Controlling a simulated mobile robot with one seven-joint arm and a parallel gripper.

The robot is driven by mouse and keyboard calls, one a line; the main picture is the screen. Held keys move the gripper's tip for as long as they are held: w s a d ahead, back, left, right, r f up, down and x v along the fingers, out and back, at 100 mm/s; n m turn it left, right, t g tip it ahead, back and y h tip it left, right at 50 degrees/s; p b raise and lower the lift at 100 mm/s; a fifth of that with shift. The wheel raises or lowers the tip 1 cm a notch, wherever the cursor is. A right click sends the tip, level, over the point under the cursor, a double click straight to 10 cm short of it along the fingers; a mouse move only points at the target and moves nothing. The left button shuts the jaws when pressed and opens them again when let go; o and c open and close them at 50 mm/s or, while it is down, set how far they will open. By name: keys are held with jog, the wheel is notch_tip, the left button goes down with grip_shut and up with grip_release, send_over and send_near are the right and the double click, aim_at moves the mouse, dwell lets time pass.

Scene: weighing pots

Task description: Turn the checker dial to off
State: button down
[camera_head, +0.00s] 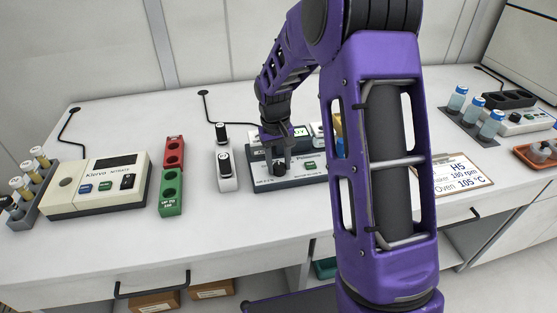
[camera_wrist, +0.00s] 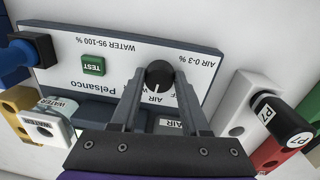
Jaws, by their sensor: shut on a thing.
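The checker (camera_wrist: 116,50) is a white-faced device marked Pelsanco with a dark edge. It stands on the bench and also shows in the head view (camera_head: 262,183), partly behind my arm. Its dial (camera_wrist: 159,75) is a round black knob with a white pointer line. The dial's printed labels are upside down in the wrist view, and "AIR" can be read near it. My gripper (camera_wrist: 158,88) reaches over the checker, its two fingers shut on the dial from either side. In the head view my gripper (camera_head: 278,160) is at the dial, which shows as a dark knob.
A green TEST button (camera_wrist: 93,65) sits beside the dial. A white block with a black-capped P7 vial (camera_wrist: 289,128) stands close by. A red and green block (camera_head: 172,175) and a Klerva meter (camera_head: 100,185) are to the left. A clipboard (camera_head: 460,175) lies to the right.

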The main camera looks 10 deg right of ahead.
aim_at(278, 169)
jog(key=n+p, duration=0.2)
jog(key=n, duration=0.3)
jog(key=shift+d+r+n, duration=0.1)
jog(key=shift+r+n, duration=0.05)
jog(key=shift+n, duration=0.15)
jog(key=n+p, duration=0.2)
jog(key=n, duration=0.2)
jog(key=shift+n+t, duration=0.3)
jog(key=shift+c, duration=1.9)
grip_release()
notch_tip(278, 169, up, 17)
jog(key=p, duration=0.2)
jog(key=shift+s+a, duration=0.25)
jog(key=shift+s, duration=0.2)
jog(key=shift+a+r, duration=0.1)
